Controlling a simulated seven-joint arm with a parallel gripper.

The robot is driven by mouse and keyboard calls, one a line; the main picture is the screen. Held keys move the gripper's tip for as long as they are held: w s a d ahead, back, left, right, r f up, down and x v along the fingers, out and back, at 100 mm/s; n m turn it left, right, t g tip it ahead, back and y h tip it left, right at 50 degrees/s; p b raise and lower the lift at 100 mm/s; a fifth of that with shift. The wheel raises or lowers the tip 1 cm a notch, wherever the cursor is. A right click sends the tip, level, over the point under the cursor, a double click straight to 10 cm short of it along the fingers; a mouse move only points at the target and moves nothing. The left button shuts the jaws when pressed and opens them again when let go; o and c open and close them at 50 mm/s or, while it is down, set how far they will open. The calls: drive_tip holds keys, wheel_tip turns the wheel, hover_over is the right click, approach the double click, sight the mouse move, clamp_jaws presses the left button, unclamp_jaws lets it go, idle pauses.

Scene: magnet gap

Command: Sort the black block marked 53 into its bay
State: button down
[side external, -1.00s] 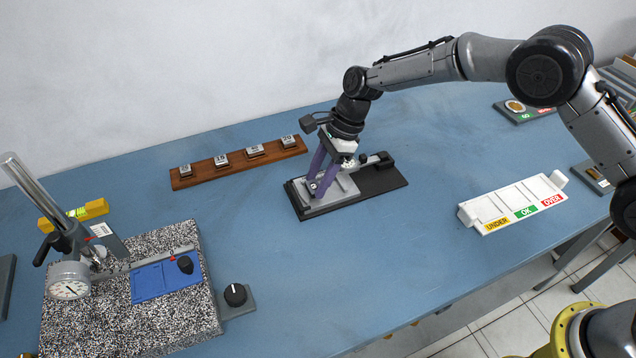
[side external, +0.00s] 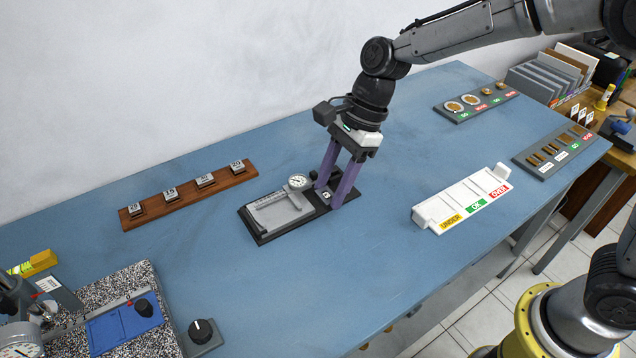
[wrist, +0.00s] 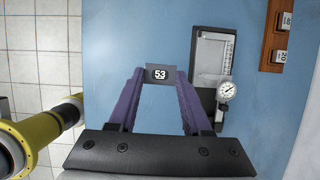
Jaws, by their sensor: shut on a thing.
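The black block marked 53 (wrist: 160,74) is between the purple fingertips of my gripper (wrist: 160,80) in the wrist view, its white label facing the camera. In the side view my gripper (side external: 331,194) is shut on the block, low by the right end of the black gauge fixture (side external: 262,236). I cannot tell whether the block is clear of the fixture there. The white bay tray (side external: 427,217) stands to the right, with sections labelled UNDER (side external: 451,221), OK (side external: 476,205) and OVER (side external: 500,191). Its bays look empty.
The fixture carries a dial gauge (side external: 298,182). A wooden rack (side external: 186,196) with several marked blocks lies behind it. A granite plate (side external: 133,283) with a blue pad is at the left. Blue table is clear between fixture and tray.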

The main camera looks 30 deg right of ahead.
drive_tip(key=shift+w+f+m, duration=0.1)
drive_tip(key=shift+w+m, duration=0.15)
drive_tip(key=shift+m, duration=0.05)
drive_tip(key=w+d+f+m+t, duration=0.25)
drive_tip(key=d+m, duration=0.25)
drive_tip(key=d, duration=0.4)
drive_tip(key=m+t+h, duration=0.2)
drive_tip(key=m+h, duration=0.3)
drive_tip(key=m, duration=0.8)
hover_over(484, 180)
drive_tip(key=s, duration=0.2)
drive_tip(key=f, duration=0.5)
drive_tip(key=shift+w+f, duration=0.2)
drive_tip(key=shift+f, duration=2.75)
drive_tip(key=shift+f, duration=0.2)
